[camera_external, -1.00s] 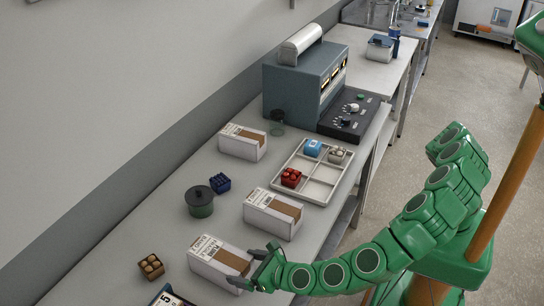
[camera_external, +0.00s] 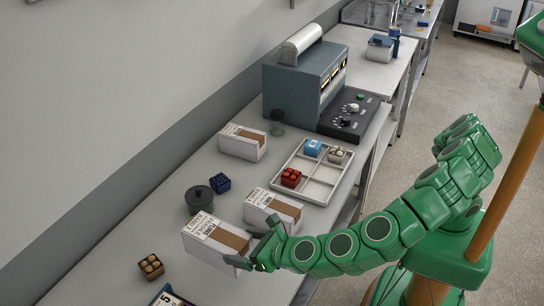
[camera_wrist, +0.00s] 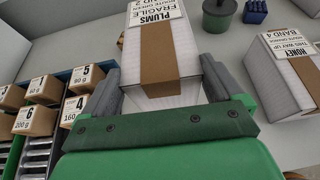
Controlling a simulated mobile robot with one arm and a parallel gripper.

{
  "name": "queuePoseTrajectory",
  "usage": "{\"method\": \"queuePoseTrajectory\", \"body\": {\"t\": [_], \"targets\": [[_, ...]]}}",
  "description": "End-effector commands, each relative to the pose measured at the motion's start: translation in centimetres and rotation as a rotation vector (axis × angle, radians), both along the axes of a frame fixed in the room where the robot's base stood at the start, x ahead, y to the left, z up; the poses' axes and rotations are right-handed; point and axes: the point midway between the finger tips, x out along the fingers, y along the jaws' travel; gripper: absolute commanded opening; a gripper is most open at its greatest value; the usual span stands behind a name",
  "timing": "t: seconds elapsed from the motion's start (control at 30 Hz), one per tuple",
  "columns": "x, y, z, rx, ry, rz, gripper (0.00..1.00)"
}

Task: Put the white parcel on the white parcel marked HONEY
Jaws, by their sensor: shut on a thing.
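My gripper (camera_external: 258,250) is shut on a white parcel (camera_external: 203,246) with a brown tape band, held raised above the bench. In the wrist view the held parcel (camera_wrist: 187,48) sits between the fingers, and its label reads PLUMS and FRAGILE. The white parcel marked HONEY (camera_wrist: 283,73) stands to its right in the wrist view. In the external view the HONEY parcel (camera_external: 262,212) is on the bench just behind and right of the held one, partly hidden by the held parcel and my gripper.
Another white parcel (camera_external: 238,143) stands farther back. A white divided tray (camera_external: 318,190) holds red, blue and pale blocks. A dark green pot (camera_external: 199,201) and a blue block (camera_external: 220,183) stand left of the HONEY parcel.

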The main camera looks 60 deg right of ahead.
Motion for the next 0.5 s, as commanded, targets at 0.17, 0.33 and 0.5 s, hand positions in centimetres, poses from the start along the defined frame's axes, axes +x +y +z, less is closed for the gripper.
{"method": "queuePoseTrajectory", "body": {"t": [0.17,0.33,0.5], "targets": [[0.1,-1.5,1.8,0.001,-0.005,-0.03,0.43],[0.1,-5.6,4.2,0.008,-0.018,-0.107,0.43],[-0.4,-10.6,6.1,0.01,-0.021,-0.193,0.43]]}}
